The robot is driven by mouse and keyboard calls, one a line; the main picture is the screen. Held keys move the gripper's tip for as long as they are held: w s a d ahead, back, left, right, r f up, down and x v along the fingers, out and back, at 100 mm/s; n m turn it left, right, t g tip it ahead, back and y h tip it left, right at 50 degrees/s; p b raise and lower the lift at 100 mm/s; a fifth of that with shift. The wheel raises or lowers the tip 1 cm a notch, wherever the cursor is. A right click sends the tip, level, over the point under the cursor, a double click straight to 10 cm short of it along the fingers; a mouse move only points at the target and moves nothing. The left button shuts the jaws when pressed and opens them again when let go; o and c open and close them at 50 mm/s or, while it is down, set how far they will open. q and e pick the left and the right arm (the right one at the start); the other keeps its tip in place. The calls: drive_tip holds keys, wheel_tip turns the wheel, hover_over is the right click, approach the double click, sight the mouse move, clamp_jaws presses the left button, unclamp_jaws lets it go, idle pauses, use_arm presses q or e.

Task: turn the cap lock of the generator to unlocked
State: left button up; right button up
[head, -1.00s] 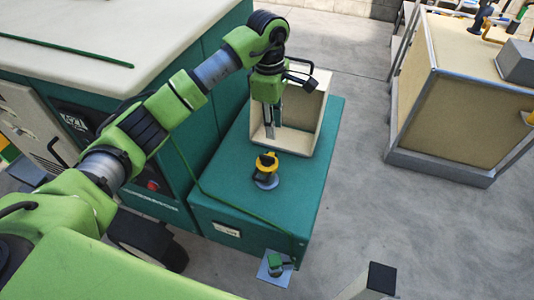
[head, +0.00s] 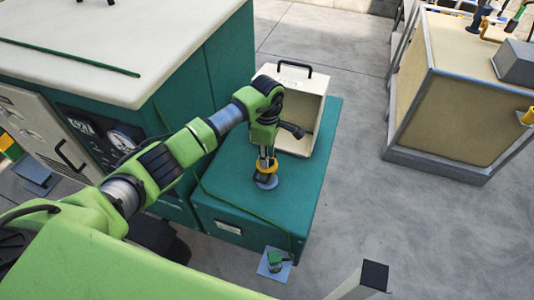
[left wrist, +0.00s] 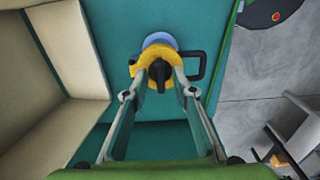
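The generator's low teal housing (head: 235,205) carries a yellow cap (head: 267,165) on a round blue-grey base. In the left wrist view the yellow cap (left wrist: 157,52) has a black knob (left wrist: 159,75) across it and a black loop (left wrist: 197,68) at its right. My left gripper (head: 267,157) points down at the cap from above. In the left wrist view its fingertips (left wrist: 160,80) stand either side of the black knob, with yellow showing between. The fingers look open; whether they touch the cap is hard to tell. My right gripper is not in view.
A cream open box (head: 305,90) with a black handle stands on the housing close behind the cap. The tall cream-topped generator body (head: 195,85) rises at the left. A tan crate (head: 460,100) stands at the right; grey floor (head: 375,215) lies between.

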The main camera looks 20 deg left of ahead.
use_arm(q)
drive_tip(key=shift+f, duration=0.15)
clamp_jaws()
